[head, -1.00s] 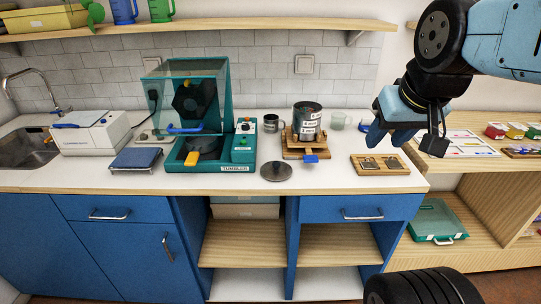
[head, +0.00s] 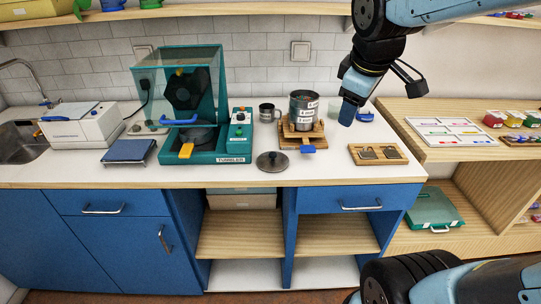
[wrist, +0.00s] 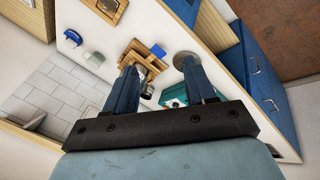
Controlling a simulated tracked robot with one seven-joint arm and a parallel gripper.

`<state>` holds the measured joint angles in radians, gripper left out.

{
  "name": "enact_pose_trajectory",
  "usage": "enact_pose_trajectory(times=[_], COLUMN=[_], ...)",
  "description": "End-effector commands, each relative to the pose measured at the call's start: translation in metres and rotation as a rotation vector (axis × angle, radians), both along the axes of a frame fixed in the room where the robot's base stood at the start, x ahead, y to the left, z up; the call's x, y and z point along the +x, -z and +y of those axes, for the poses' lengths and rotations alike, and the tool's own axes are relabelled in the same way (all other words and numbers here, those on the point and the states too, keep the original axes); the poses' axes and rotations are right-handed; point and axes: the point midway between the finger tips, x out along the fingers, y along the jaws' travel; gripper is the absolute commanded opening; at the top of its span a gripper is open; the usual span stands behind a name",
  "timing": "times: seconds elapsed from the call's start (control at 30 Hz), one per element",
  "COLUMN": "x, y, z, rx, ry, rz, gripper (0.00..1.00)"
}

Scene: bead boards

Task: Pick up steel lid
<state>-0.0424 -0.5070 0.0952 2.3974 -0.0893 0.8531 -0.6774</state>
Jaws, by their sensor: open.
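The steel lid (head: 272,162) is a round grey disc with a small knob, lying flat on the white counter near its front edge. It also shows in the wrist view (wrist: 185,58), near the tip of the right-hand finger. My gripper (head: 348,113) is open and empty, in the air above the counter to the right of the lid and clear of it. Its two blue fingers stand apart in the wrist view (wrist: 162,78). A steel pot (head: 303,105) with labels stands on a wooden stand (head: 302,136), behind and right of the lid.
The teal tumbler machine (head: 215,158) with its raised clear cover stands left of the lid. A wooden board with dark plates (head: 378,153) lies to the right. A dark mug (head: 268,112) stands behind. Bare counter lies around the lid.

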Motion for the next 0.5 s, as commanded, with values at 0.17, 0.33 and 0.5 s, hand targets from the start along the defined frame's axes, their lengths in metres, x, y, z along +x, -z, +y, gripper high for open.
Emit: enact_pose_trajectory(times=[0.17, 0.33, 0.5], x=[0.043, 0.079, 0.111], y=[0.015, 0.035, 0.061], z=[0.030, 0.063, 0.099], rx=[-0.199, -0.364, -0.506], ry=[-0.438, -0.870, -1.305], rz=[0.075, 0.137, 0.186], gripper=[0.55, 0.55, 0.55])
